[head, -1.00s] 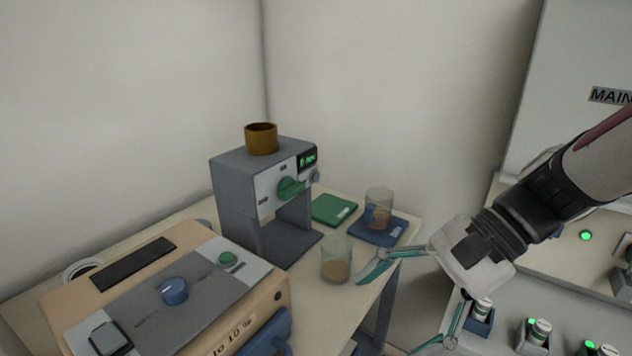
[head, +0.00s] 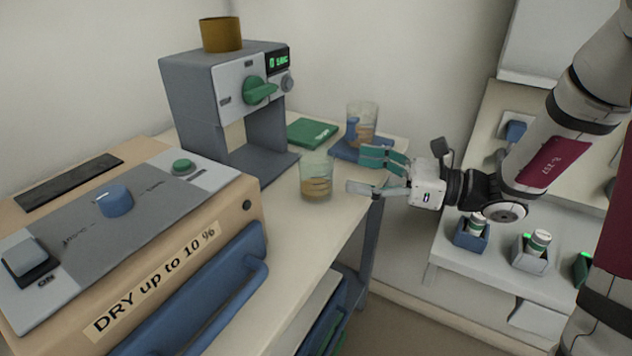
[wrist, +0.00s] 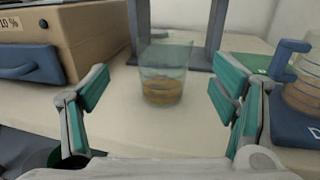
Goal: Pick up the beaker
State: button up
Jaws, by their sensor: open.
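A clear glass beaker (head: 316,176) with brown contents stands upright near the front edge of the table, in front of the grey machine. In the wrist view the beaker (wrist: 163,76) is straight ahead, centred between the finger pads and beyond their tips. My gripper (head: 368,172) is open and empty, to the right of the beaker in the head view, with its fingers pointing at it. A second beaker (head: 361,118) with brown contents stands on a blue pad (head: 343,150) farther back; it has a blue handle-like part.
A grey machine (head: 187,100) with a brown cup (head: 221,35) on top stands behind the beaker. A beige oven (head: 190,255) fills the left. A green pad (head: 312,132) lies behind. Bare tabletop (head: 285,220) lies in front.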

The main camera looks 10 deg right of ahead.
aim_at(301, 152)
jog(key=b+x, duration=0.2)
jog(key=x, duration=0.7)
jog(key=shift+w, duration=0.2)
jog(key=c, duration=1.8)
jog(key=shift+c, duration=0.2)
jog(key=shift+r, duration=0.1)
jog(key=shift+r, duration=0.5)
jog(key=s+d+r+b, duration=0.1)
jog(key=s+r+b, duration=0.1)
jog(key=s, duration=0.6)
jog(key=s+d+r+b, duration=0.1)
jog(key=s+b, duration=0.4)
jog(key=s, duration=0.3)
jog(key=shift+d+r, duration=0.3)
jog(key=shift+r, duration=0.1)
